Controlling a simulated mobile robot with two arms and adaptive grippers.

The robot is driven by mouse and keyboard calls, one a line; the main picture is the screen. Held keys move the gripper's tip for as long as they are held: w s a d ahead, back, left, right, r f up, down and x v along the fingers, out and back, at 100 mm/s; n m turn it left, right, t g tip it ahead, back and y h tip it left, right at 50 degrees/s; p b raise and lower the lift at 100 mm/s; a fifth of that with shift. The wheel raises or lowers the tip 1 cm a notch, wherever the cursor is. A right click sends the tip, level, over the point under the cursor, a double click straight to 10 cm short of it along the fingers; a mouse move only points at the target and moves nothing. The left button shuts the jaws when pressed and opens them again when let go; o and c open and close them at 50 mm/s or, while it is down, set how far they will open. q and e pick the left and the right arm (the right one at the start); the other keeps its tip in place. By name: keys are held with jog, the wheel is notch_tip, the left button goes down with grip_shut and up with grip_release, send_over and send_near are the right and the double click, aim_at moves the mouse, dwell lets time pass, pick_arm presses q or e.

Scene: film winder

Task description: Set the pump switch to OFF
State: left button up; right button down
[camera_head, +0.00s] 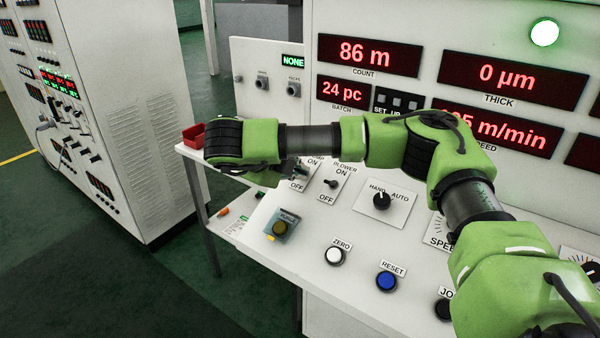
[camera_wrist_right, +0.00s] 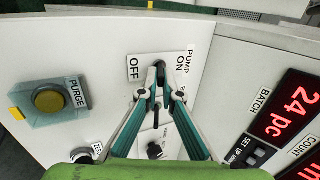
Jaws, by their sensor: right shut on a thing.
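The pump switch sits on the sloped white console, on a label plate with PUMP ON at one end and OFF at the other. In the wrist view the OFF end of the plate (camera_wrist_right: 135,68) is left of my fingertips and the PUMP ON end is right of them. My right gripper (camera_wrist_right: 159,72) is shut on the pump switch, with its fingers converging over the plate. The fingers mostly cover the lever, so I cannot tell which way it leans. In the head view my arm hides part of the plate (camera_head: 299,185). My left gripper is not in view.
The blower switch (camera_head: 331,184) is close beside the pump plate. The HAND/AUTO knob (camera_head: 381,201) stands farther right. A covered yellow PURGE button (camera_head: 280,228), a white ZERO button (camera_head: 334,256) and a blue RESET button (camera_head: 386,281) line the front. A red tray (camera_head: 193,136) lies at the left edge.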

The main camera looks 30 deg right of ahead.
dwell(0.5)
jog(key=c, duration=2.2)
grip_release()
jog(key=shift+c, duration=0.2)
jog(key=shift+a, duration=0.1)
jog(key=v, duration=1.1)
jog(key=shift+a, duration=0.4)
jog(key=shift+s+a+r, duration=0.1)
